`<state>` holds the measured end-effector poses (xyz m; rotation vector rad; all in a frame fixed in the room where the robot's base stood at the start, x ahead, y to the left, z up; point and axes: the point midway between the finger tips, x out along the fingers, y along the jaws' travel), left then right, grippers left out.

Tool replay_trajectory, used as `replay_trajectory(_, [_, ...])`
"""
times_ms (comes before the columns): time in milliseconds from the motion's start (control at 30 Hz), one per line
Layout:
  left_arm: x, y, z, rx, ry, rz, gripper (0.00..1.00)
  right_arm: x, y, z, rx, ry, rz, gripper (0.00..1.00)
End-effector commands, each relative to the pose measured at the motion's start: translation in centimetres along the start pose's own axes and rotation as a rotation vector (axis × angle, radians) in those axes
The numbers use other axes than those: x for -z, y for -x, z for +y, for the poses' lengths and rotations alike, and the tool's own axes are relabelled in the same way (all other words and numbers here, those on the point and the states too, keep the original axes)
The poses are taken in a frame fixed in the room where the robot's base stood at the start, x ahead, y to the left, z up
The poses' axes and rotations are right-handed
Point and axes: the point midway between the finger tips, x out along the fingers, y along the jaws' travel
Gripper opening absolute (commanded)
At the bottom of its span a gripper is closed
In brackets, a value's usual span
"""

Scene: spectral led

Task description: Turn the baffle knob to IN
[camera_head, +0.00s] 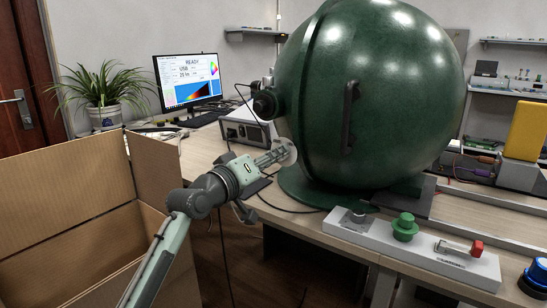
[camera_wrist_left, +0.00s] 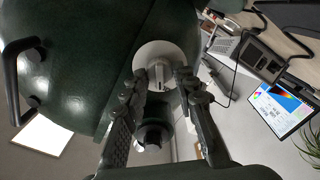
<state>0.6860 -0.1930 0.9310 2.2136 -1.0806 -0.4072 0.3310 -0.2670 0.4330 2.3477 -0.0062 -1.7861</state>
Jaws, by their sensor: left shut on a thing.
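The baffle knob (camera_wrist_left: 159,74) is a pale bar-shaped grip on a round white disc (camera_wrist_left: 147,52), mounted on the dark green sphere (camera_wrist_left: 80,75). In the head view the disc (camera_head: 288,151) shows as a pale round at the sphere's left side, and my gripper hides most of the knob. My left gripper (camera_head: 272,158) reaches in from the left. In the left wrist view its two fingers (camera_wrist_left: 160,82) stand on either side of the knob, shut on it. I cannot read any IN mark. My right gripper is not in view.
A black port fitting (camera_head: 265,103) sticks out of the sphere above my gripper. A black handle (camera_head: 349,117) is on the sphere's front. A white panel (camera_head: 420,250) with a green knob and a red-handled clamp lies at the right. An open cardboard box (camera_head: 165,215) stands at the left.

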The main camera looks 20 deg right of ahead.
Motion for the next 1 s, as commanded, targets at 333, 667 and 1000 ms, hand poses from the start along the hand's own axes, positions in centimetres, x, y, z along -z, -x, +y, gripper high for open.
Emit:
replay_trajectory(333, [-0.02, 0.02, -0.04, 0.001, -0.001, 0.000, 0.00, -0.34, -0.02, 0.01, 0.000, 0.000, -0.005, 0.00])
replay_trajectory(667, [-0.03, 0.04, -0.11, 0.002, -0.090, -0.001, 0.00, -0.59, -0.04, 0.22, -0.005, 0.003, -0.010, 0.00])
replay_trajectory(1000, [0.01, 0.03, -0.05, 0.002, -0.371, -0.001, 0.00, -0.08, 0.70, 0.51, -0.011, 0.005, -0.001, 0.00])
